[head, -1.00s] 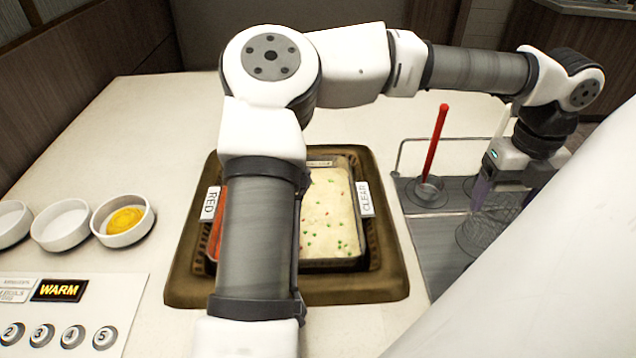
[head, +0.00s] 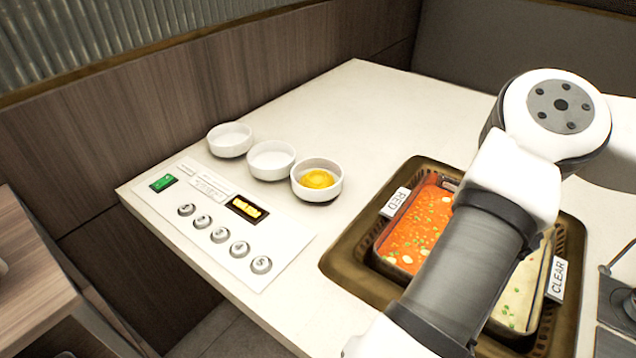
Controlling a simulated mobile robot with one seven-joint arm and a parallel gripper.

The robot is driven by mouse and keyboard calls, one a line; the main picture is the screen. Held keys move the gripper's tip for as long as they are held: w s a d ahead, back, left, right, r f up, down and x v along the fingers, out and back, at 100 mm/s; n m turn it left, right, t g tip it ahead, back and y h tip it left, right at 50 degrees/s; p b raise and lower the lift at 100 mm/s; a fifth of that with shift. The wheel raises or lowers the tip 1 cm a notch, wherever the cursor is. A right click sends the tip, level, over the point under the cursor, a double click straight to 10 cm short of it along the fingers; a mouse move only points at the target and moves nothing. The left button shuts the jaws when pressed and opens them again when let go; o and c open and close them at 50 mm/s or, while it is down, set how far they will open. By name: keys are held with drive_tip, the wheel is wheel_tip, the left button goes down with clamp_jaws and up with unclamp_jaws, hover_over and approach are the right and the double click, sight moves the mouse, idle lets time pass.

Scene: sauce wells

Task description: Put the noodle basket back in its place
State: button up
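My gripper is outside the head view; only my arm's upper links show at the right. No noodle basket can be seen now. Part of the grey metal station (head: 616,312) with a wire rail shows at the right edge, cut off by the frame. The hot pot, with red broth (head: 412,235) on the left and pale broth (head: 517,290) on the right, sits in a brown tray surround (head: 345,262). My arm hides part of both broths.
Three white bowls stand left of the pot: an empty one (head: 230,140), another empty one (head: 271,160), and one with yellow sauce (head: 318,193). A button panel (head: 225,255) lies at the table's front left. The white table (head: 400,110) is clear behind the bowls.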

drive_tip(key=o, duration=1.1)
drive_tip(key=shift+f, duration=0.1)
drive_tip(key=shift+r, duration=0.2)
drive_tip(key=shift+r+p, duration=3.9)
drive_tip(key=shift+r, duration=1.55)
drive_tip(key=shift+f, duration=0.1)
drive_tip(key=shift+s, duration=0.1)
